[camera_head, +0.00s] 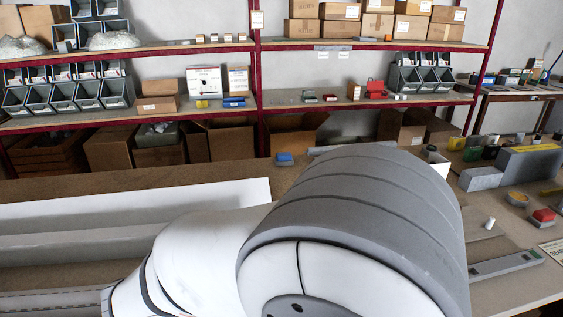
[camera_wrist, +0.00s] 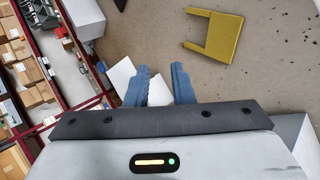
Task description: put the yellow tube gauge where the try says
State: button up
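A flat yellow fork-shaped piece (camera_wrist: 228,37), which looks like the yellow tube gauge, lies on the brown bench top in the wrist view, with its prongs toward the left. My gripper (camera_wrist: 159,70) points its two blue fingers toward the bench. They are apart, with nothing held between them. The yellow piece is beyond the fingertips and to their right, not touching them. I cannot pick this piece out in the head view, where my arm covers much of the bench. A card with print (camera_head: 553,250) is cut off at the right edge; its text is unreadable.
Grey blocks (camera_head: 482,179), a yellow-rimmed bowl (camera_head: 517,199), a red-topped block (camera_head: 543,216) and a grey bar (camera_head: 505,264) stand on the right of the bench. A blue block (camera_head: 284,159) sits at the back. Red-framed shelves (camera_head: 380,102) hold boxes and bins.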

jog(key=w+d+r+m+g, duration=0.2)
jog(key=d+m+g, duration=0.1)
jog(key=d, duration=0.8)
jog(key=s+d+r+m+y, duration=0.1)
jog(key=s+d+m, duration=0.1)
jog(key=d, duration=0.4)
jog(key=s+d+r+m+g+y, duration=0.1)
jog(key=s+d+m+y, duration=0.1)
jog(key=d, duration=0.5)
jog(key=s+d+r+m+g+y, duration=0.1)
jog(key=s+d+r+m, duration=0.1)
jog(key=s+d+m, duration=0.2)
jog(key=d+m, duration=0.1)
jog(key=d, duration=0.2)
jog(key=shift+y, duration=0.3)
